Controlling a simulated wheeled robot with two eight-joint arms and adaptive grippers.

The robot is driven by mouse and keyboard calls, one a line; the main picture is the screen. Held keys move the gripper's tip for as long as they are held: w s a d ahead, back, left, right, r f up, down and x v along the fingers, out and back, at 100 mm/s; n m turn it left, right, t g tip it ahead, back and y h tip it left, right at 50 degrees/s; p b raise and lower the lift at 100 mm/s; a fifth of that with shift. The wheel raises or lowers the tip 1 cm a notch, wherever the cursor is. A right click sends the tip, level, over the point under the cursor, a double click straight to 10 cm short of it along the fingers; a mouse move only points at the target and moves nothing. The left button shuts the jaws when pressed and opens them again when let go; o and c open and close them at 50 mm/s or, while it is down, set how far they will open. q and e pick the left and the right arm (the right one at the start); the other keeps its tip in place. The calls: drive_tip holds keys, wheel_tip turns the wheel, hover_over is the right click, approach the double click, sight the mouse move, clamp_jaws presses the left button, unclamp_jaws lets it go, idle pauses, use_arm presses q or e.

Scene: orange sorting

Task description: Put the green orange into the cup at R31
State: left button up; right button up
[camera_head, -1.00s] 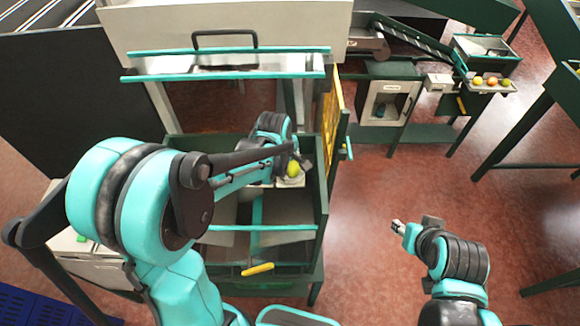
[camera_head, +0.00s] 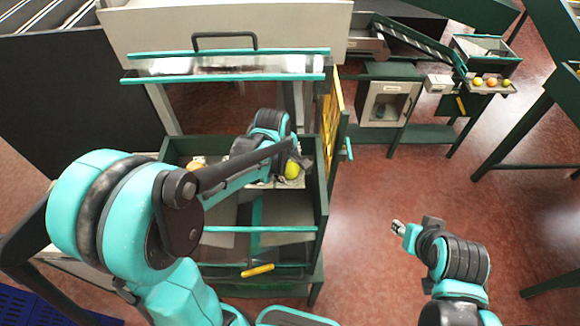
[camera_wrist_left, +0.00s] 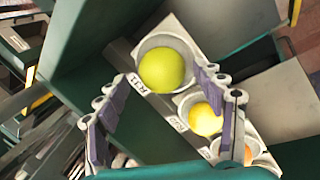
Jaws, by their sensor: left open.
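The green orange (camera_wrist_left: 167,70) sits in the top cup (camera_wrist_left: 144,50) of a row in the left wrist view; the label (camera_wrist_left: 138,84) beside this cup looks like R31, but is small. My left gripper (camera_wrist_left: 167,95) is open, with its fingers apart and no fruit between the pads. In the head view the green orange (camera_head: 292,171) shows just right of my left wrist, and the left fingertips are hidden. My right gripper (camera_head: 398,227) is over the floor at the right, too small to tell open from shut.
In the left wrist view a yellow orange (camera_wrist_left: 205,119) and a partly hidden orange one (camera_wrist_left: 248,153) sit in neighbouring cups. Green rack walls (camera_head: 318,200) stand close around. Several fruits lie on a tray (camera_head: 505,90) at the far right.

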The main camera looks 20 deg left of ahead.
use_arm(q)
drive_tip(key=d+p+v, duration=0.1)
drive_tip(key=v, duration=0.9)
drive_tip(key=s+a+m+t, duration=0.2)
drive_tip(key=s+m+t, duration=0.2)
drive_tip(key=s+m, duration=0.9)
drive_tip(key=shift+s+a+r+m+y, duration=0.15)
drive_tip(key=shift+s+a+m+y, duration=0.25)
drive_tip(key=shift+m, duration=0.7)
